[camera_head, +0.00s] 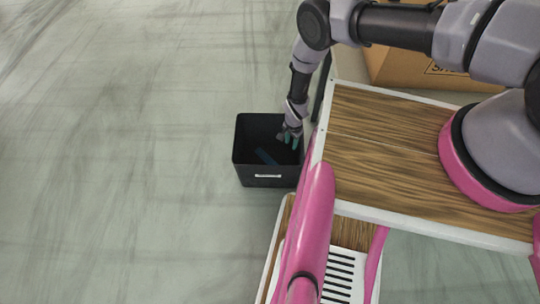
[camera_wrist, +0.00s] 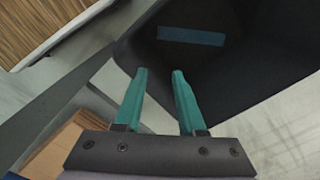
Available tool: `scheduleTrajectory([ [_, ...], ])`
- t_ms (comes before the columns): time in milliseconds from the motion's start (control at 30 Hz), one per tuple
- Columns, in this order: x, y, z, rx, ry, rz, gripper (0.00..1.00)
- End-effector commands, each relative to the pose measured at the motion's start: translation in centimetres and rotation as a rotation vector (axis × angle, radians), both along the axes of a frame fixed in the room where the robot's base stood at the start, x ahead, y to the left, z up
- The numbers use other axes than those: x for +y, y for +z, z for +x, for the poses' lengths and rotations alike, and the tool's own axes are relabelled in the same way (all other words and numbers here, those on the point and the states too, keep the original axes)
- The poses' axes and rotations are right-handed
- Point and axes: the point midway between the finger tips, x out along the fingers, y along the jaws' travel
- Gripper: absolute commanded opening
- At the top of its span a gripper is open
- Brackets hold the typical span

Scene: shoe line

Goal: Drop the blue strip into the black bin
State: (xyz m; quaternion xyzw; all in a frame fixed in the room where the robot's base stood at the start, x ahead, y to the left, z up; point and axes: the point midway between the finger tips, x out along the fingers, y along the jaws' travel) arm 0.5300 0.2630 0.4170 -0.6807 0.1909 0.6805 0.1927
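The black bin (camera_head: 264,178) stands on the floor in the head view, just left of the wooden-topped unit. The blue strip (camera_head: 266,156) lies inside the bin, against its dark interior. In the wrist view the strip (camera_wrist: 191,36) shows flat inside the bin (camera_wrist: 240,80), beyond my fingertips. My gripper (camera_head: 289,137) is over the bin's right part, near its rim. In the wrist view my gripper's teal fingers (camera_wrist: 160,74) are apart with nothing between them. The strip is clear of the fingers.
The wooden-topped unit (camera_head: 375,140) with a white edge stands close to the right of the bin. A cardboard box (camera_head: 410,70) is behind it. The grey floor (camera_head: 110,150) left of the bin is clear.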

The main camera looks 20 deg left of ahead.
Motion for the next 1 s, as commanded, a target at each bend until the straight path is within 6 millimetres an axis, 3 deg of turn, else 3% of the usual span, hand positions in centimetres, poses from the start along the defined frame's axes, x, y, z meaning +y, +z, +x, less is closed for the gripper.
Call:
scheduleTrajectory([
  [233, 0.1, 1.4, 0.1, 0.001, -0.001, 0.001, 0.39],
  [700, 0.0, 9.7, 0.0, 0.000, 0.000, 0.000, 0.39],
  [1000, 0.0, 10.8, 0.0, 0.000, 0.000, 0.000, 0.39],
])
